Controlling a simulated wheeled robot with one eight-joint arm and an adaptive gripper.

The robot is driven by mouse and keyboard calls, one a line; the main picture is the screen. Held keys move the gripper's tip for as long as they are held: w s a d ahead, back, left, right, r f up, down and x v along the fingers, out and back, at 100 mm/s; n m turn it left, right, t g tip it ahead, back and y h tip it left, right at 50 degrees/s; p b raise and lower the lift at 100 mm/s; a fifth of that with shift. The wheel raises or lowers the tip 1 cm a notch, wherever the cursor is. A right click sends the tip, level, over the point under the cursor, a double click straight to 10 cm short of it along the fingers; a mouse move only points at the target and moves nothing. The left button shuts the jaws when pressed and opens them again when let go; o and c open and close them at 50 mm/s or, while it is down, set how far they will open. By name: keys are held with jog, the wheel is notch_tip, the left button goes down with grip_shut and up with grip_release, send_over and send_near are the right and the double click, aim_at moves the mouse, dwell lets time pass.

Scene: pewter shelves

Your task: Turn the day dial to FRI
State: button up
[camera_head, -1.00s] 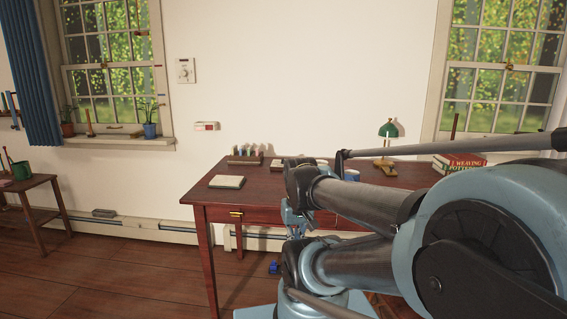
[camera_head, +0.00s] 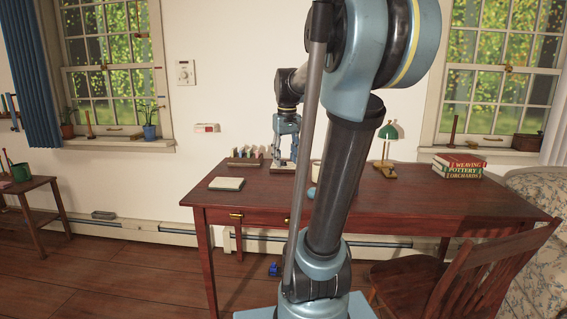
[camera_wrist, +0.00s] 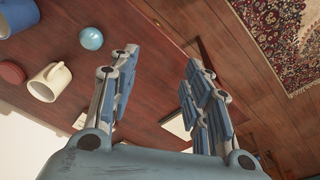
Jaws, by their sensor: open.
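A pale square plate with a small round dial (camera_head: 185,72) is on the wall, right of the left window. It is too small to read any day mark or setting, so I cannot tell whether it is the day dial. My gripper (camera_head: 284,164) points downward over the back of the desk, well to the right of and below that plate. In the wrist view my gripper (camera_wrist: 160,62) has its two fingers spread apart with nothing between them but desk and floor behind. No dial shows in the wrist view.
The wooden desk (camera_head: 410,205) holds a notebook (camera_head: 226,184), a green lamp (camera_head: 388,131) and books (camera_head: 459,165). The wrist view shows a cream mug (camera_wrist: 49,82) and a teal ball (camera_wrist: 91,39). A small red-and-white box (camera_head: 207,128) is on the wall. A chair (camera_head: 480,275) stands front right.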

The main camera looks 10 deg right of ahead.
jog(key=w+d+r+n, duration=0.15)
jog(key=w+r, duration=0.35)
jog(key=w, duration=0.8)
jog(key=n+g, duration=0.1)
jog(key=n, duration=0.1)
send_over(284, 161)
notch_tip(284, 161, down, 4)
jog(key=f, duration=1.7)
jog(key=shift+w+f, duration=0.15)
jog(key=shift+w, duration=0.1)
grip_shut()
